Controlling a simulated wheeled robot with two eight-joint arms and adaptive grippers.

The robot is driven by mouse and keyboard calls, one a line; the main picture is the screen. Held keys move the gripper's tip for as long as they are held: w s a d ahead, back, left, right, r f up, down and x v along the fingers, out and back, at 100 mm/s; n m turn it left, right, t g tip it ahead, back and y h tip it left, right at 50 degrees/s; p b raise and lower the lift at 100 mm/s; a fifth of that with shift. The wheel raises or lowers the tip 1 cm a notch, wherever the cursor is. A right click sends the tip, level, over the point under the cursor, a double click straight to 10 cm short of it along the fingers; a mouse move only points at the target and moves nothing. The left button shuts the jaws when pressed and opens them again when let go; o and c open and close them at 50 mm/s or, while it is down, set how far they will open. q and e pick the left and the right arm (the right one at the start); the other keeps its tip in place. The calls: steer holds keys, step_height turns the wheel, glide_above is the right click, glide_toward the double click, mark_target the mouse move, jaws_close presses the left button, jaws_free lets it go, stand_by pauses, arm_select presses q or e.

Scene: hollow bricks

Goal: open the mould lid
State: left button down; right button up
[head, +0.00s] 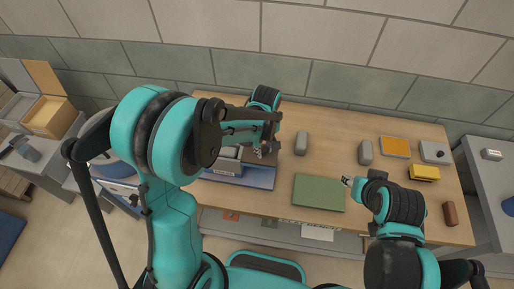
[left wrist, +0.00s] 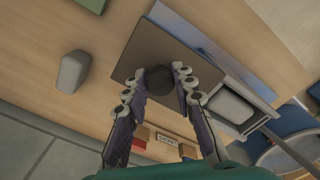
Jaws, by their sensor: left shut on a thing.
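The mould (head: 224,166) stands on a blue mat (head: 255,178) left of the table's middle, partly hidden by my left arm. In the left wrist view its open top shows a pale grey inside (left wrist: 230,105). The lid is a flat brown plate (left wrist: 150,45) with a dark round knob (left wrist: 181,70). It lies to one side of the mould's opening; I cannot tell whether it is still hinged to it. My left gripper (left wrist: 163,88) is shut on the knob. In the head view that gripper (head: 260,152) is beside the mould. My right gripper (head: 347,182) is over the green mat's right edge.
A grey block (head: 301,143) stands right of the lid, another (head: 365,152) farther right. The green mat (head: 318,192) is bare. An orange tray (head: 395,147), a yellow object (head: 425,173), a grey device (head: 434,152) and a brown brick (head: 450,213) lie at the right.

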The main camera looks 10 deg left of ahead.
mark_target(266, 149)
arm_select(q)
steer(key=shift+d, duration=0.15)
steer(key=c, duration=1.2)
jaws_free()
steer(key=shift+d, duration=0.2)
arm_select(e)
steer(key=shift+d, duration=0.3)
arm_select(q)
steer(key=shift+r, duration=0.15)
step_height(266, 149, up, 12)
steer(key=shift+f, duration=0.15)
arm_select(e)
steer(key=shift+a, duration=0.1)
